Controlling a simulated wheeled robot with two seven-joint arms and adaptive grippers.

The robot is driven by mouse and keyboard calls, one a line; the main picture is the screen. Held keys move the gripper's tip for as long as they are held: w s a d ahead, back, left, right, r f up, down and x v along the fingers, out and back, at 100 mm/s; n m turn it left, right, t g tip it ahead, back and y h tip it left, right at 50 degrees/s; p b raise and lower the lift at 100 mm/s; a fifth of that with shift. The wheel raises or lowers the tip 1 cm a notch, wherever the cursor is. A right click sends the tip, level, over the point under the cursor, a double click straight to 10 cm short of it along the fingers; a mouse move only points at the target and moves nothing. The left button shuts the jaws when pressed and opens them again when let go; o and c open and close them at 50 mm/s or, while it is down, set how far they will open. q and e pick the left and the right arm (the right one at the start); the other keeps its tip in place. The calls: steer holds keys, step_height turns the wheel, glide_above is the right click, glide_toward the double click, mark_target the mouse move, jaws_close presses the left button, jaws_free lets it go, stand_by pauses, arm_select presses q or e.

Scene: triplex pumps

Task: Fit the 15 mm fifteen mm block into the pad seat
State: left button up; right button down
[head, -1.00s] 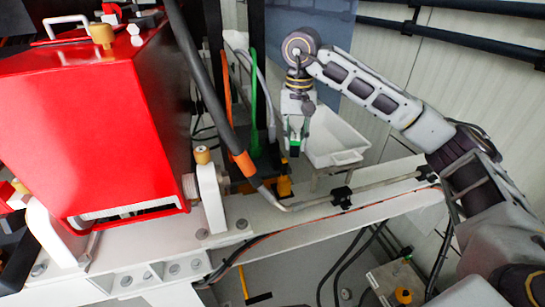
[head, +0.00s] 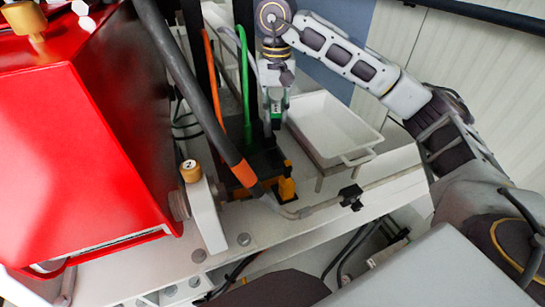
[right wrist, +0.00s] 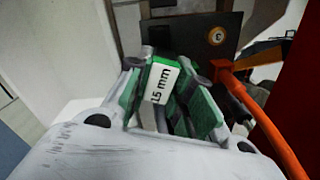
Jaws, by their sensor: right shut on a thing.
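The green block with a white "15 mm" label (right wrist: 158,84) is held between the fingers of my right gripper (right wrist: 170,100) in the right wrist view. In the head view my right gripper (head: 276,112) points down beside the green hose, left of the white tray, and the block is a small green patch that is hard to make out. A dark plate with a round "3" tag lies beyond the block in the right wrist view. I cannot tell for sure which part is the pad seat. My left gripper is not in view.
A white tray (head: 355,160) on legs stands right of the gripper. The green hose (head: 246,85), an orange hose (head: 214,90) and a thick black hose with an orange band (head: 240,168) run close on the left. A large red housing (head: 70,150) fills the left.

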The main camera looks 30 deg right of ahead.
mark_target(276, 129)
steer(key=shift+s, duration=0.1)
stand_by(0.3)
steer(key=shift+f+b, duration=0.3)
steer(key=shift+f, duration=2.8)
steer(key=shift+f, duration=0.1)
steer(key=shift+f+p, duration=0.5)
steer(key=shift+f, duration=1.25)
steer(key=shift+f+b, duration=0.45)
steer(key=shift+b, duration=0.05)
steer(key=c, duration=1.3)
jaws_free()
